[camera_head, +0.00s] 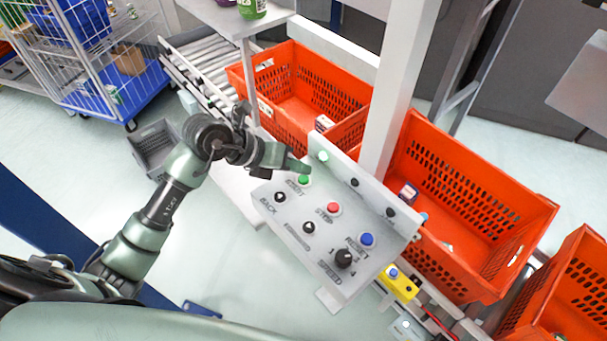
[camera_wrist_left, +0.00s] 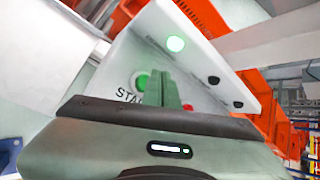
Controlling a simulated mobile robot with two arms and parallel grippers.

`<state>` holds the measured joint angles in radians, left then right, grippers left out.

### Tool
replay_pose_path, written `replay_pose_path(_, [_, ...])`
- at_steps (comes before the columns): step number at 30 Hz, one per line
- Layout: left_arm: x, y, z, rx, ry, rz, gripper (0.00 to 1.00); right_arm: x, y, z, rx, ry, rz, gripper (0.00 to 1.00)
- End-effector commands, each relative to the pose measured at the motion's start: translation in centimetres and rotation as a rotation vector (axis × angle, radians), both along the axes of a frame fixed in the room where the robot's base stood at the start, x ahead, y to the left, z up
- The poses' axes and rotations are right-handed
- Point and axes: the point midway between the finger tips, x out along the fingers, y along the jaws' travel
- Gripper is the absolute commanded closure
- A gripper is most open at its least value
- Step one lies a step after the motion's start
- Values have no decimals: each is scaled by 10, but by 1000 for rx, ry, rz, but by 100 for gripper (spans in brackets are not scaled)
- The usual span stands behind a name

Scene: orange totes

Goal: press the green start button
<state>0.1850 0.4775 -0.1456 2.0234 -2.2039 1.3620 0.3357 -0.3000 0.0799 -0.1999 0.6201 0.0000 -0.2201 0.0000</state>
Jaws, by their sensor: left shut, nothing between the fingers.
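The green start button (camera_head: 303,180) sits at the upper left of the grey control panel (camera_head: 290,225), above the label START. It also shows in the left wrist view (camera_wrist_left: 141,82), partly covered by my fingers. My left gripper (camera_head: 304,168) is shut and empty. Its fingertips are just above and beside the green button in the head view; I cannot tell whether they touch it. In the left wrist view the closed fingers (camera_wrist_left: 164,88) point at the panel just right of the button. A green lamp (camera_wrist_left: 175,44) is lit on the panel's raised back. My right gripper is not in view.
The panel also has a red stop button (camera_head: 334,208), a blue reset button (camera_head: 367,239) and a black speed knob (camera_head: 344,257). Orange totes (camera_head: 455,205) stand behind it, beside a white post (camera_head: 398,90). A yellow box (camera_head: 398,284) with a blue button sits lower right.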

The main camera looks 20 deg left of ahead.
Motion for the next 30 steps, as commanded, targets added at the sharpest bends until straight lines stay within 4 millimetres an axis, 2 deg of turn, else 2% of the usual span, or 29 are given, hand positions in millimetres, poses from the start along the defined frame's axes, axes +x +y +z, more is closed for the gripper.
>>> replay_pose_path(8, [0,0,2,0,-1,1,100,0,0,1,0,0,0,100])
replay_pose_path(22, [0,0,46,0,-2,0,100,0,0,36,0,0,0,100])
replay_pose_path(30, [0,0,50,-2,0,1,100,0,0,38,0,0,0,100])
